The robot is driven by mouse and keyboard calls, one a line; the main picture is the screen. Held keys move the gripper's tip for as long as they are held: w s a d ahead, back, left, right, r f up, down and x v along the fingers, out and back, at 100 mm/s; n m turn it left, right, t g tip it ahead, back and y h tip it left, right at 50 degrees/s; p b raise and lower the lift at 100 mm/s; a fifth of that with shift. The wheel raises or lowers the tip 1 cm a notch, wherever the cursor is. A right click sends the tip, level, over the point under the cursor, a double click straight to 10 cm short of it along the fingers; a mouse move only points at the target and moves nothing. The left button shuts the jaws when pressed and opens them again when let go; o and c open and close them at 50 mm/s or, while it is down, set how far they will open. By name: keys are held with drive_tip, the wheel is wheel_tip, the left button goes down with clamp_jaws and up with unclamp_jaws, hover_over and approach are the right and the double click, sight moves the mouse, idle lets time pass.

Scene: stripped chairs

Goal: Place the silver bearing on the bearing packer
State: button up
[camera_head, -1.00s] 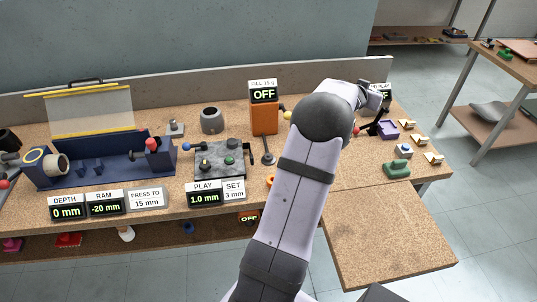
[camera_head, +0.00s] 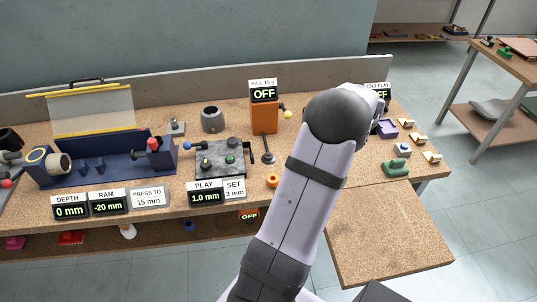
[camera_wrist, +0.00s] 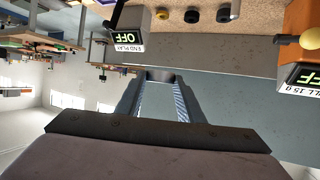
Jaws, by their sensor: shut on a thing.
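My gripper (camera_wrist: 160,84) shows in the wrist view, shut on a dark grey, ring-like piece (camera_wrist: 160,74) between its fingertips. This looks like the silver bearing, held up clear of the bench, though its finish is dark here. In the head view my arm hides the gripper and most of what it holds. An orange block (camera_head: 264,117) with a "FILL 15 g" display reading OFF stands at the bench's middle back. It seems to be the bearing packer, but no label names it. In the wrist view its orange side (camera_wrist: 300,45) shows at the right edge.
The end-play display (camera_wrist: 128,28) stands behind my arm. A blue press (camera_head: 100,160) fills the bench's left. A purple holder (camera_head: 386,128) and green piece (camera_head: 396,168) lie right.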

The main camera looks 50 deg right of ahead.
drive_tip(key=w+a+f+n+t+y, duration=0.3)
drive_tip(key=w+a, duration=0.5)
drive_tip(key=a, duration=0.3)
drive_tip(key=w+a+f+n+t+y, duration=0.4)
drive_tip(key=w+a+f+n, duration=0.1)
drive_tip(key=w+a, duration=0.4)
drive_tip(key=shift+a+n+t+y, duration=0.3)
drive_tip(key=shift+a+n, duration=0.3)
drive_tip(key=shift+a, duration=0.45)
drive_tip(key=shift+f, duration=0.15)
drive_tip(key=shift+f+p, duration=0.35)
drive_tip(key=shift+f, duration=4.65)
